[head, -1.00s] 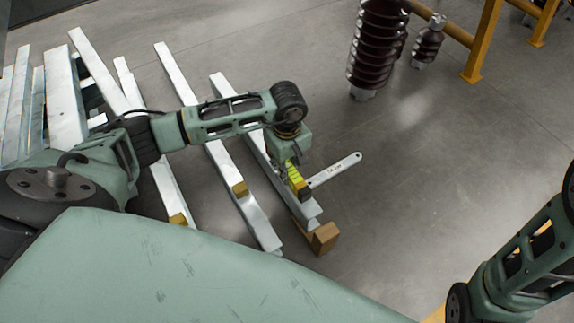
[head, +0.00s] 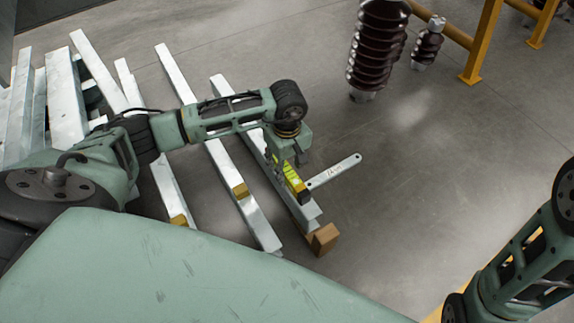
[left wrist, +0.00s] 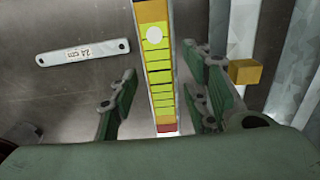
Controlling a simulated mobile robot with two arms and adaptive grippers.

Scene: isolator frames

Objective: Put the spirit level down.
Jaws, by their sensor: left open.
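The spirit level (head: 296,184), yellow with a red end, rests along the top of a pale steel beam (head: 308,213). In the left wrist view the level (left wrist: 158,80) runs between my fingers, with a round white spot on it.
A white bar with end holes and a size label (head: 335,171) lies right of the beam. Brown ribbed insulators (head: 378,45) and a yellow rail (head: 482,40) stand behind. Floor at right is clear.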

